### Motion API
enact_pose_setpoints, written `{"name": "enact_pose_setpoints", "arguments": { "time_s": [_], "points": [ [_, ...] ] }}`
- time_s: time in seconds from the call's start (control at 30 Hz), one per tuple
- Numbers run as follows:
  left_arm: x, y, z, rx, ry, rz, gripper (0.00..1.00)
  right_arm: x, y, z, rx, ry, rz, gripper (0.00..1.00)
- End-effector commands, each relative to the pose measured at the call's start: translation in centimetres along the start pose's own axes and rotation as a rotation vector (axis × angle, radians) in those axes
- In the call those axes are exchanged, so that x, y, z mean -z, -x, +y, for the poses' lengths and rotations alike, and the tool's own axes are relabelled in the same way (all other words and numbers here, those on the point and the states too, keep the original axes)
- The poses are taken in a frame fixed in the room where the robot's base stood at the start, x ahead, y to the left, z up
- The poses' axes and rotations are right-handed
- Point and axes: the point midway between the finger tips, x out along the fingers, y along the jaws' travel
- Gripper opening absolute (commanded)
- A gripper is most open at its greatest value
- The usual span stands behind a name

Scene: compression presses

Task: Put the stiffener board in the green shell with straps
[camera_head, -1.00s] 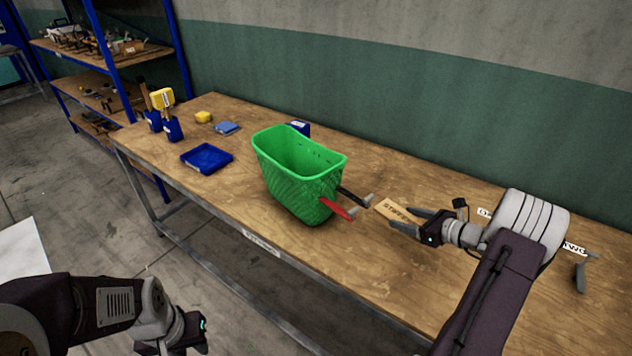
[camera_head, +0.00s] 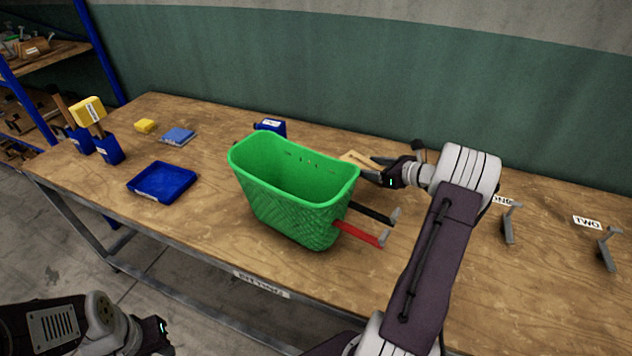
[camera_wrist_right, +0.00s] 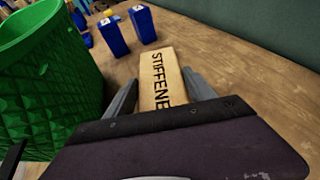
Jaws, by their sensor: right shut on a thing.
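The green shell (camera_head: 290,200) stands upright and open-topped on the table, with a black strap (camera_head: 366,208) and a red strap (camera_head: 358,234) sticking out of its right side. The shell also shows at the left of the right wrist view (camera_wrist_right: 45,80). My right gripper (camera_head: 378,172) is shut on the tan stiffener board (camera_wrist_right: 160,78), whose printed lettering faces up. In the head view the board (camera_head: 357,159) is partly hidden behind the shell's far right rim; it is outside the shell. My left gripper (camera_head: 160,338) is low at the lower left, away from the table; its jaws are not clear.
A blue tray (camera_head: 163,182), a blue pad (camera_head: 178,136), a yellow sponge (camera_head: 145,126) and blue holders (camera_head: 108,148) stand at the left. A blue box (camera_head: 270,126) is behind the shell. Grey hooks (camera_head: 508,222) with labels stand at right. The front right table is clear.

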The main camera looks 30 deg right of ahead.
Motion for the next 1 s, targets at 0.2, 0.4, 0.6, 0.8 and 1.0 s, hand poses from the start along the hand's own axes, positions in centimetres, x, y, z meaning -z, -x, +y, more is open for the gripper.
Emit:
{"name": "enact_pose_setpoints", "arguments": {
  "time_s": [0.2, 0.4, 0.6, 0.8, 1.0],
  "points": [
    [0.0, -0.2, 0.0, 0.000, 0.000, 0.000, 0.31, 1.5, -6.5, 3.2, -0.009, -0.002, 0.003, 0.19],
    [0.0, -0.2, 0.0, 0.000, 0.000, 0.000, 0.31, 2.2, -10.4, 4.8, -0.004, 0.000, 0.002, 0.19],
    [0.0, -0.2, 0.0, 0.000, 0.000, 0.000, 0.31, 2.6, -11.1, 5.1, -0.001, -0.001, 0.002, 0.19],
    [0.0, -0.2, 0.0, 0.000, 0.000, 0.000, 0.31, 5.7, -12.4, 5.1, -0.002, -0.003, 0.002, 0.19],
    [0.0, -0.2, 0.0, 0.000, 0.000, 0.000, 0.31, 6.0, -12.5, 5.0, -0.001, 0.001, 0.000, 0.19]
  ]
}}
